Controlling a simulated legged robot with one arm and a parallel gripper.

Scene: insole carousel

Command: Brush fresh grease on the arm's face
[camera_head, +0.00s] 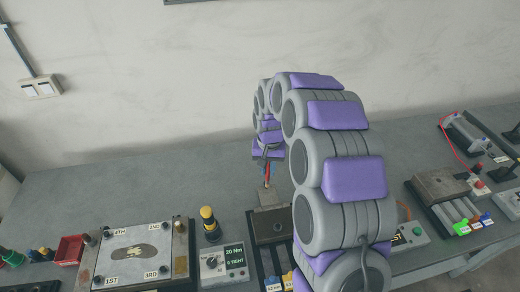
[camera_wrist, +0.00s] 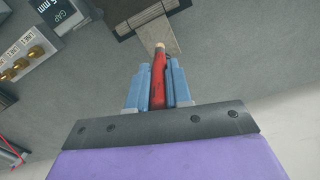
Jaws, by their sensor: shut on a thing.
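My gripper (camera_head: 267,160) is shut on a red-handled brush (camera_wrist: 157,80). Its blue fingers (camera_wrist: 157,88) press on both sides of the handle in the wrist view. The brush (camera_head: 267,172) points down in the head view. Its pale tip lies at or just above a flat grey-beige metal plate (camera_wrist: 158,35), which also shows in the head view (camera_head: 271,193). I cannot tell whether the tip touches the plate. The plate joins a dark block (camera_head: 268,226). I cannot tell which surface is the arm's face, and no grease is clearly visible.
My arm hides part of the bench centre. A plate marked 1ST to 4TH (camera_head: 130,258), a red bin (camera_head: 69,250), a yellow-topped dark tool (camera_head: 209,224) and a 20 Nm box (camera_head: 222,266) stand left. A fixture with coloured levers (camera_head: 447,195) stands right. The bench's back left is clear.

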